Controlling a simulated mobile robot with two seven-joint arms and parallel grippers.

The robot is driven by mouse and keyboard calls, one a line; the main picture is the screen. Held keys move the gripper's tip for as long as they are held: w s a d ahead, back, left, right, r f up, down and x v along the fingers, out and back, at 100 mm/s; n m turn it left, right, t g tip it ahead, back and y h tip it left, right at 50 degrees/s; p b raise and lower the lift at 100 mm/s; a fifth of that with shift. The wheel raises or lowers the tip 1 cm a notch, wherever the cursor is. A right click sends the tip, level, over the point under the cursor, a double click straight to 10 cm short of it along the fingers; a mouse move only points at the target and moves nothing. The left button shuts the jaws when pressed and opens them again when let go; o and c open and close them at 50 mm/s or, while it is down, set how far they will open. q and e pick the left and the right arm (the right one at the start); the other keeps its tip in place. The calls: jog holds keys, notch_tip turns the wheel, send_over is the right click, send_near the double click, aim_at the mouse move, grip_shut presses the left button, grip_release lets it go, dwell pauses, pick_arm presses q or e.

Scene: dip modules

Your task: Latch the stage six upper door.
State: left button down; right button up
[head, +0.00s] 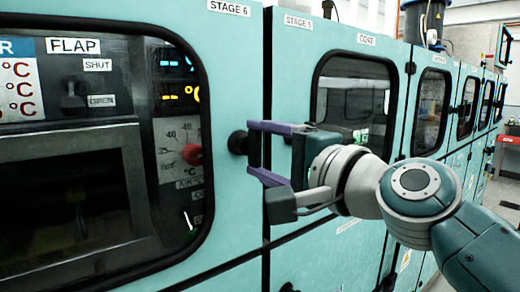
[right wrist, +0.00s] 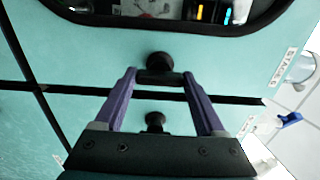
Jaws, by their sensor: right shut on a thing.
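The stage 6 upper door (head: 228,60) is a teal panel with a large rounded window, and it looks closed or nearly closed; I cannot tell if it is fully flush. Its black latch handle (head: 238,142) stands at the right edge of the door, and it also shows in the right wrist view (right wrist: 158,62). My right gripper (head: 253,149) has its purple fingers around the dark grip of this latch handle, one above and one below in the head view. In the right wrist view the gripper (right wrist: 159,77) spans the dark bar by the knob. My left gripper is not in view.
The stage 5 door (head: 290,60) adjoins on the right across a narrow dark gap, with a second black knob (right wrist: 155,122) between my fingers' bases. Further teal doors recede to the right. Behind the stage 6 window are a red knob (head: 192,154) and a flap switch (head: 73,97).

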jog(key=o, duration=1.3)
jog(key=v, duration=1)
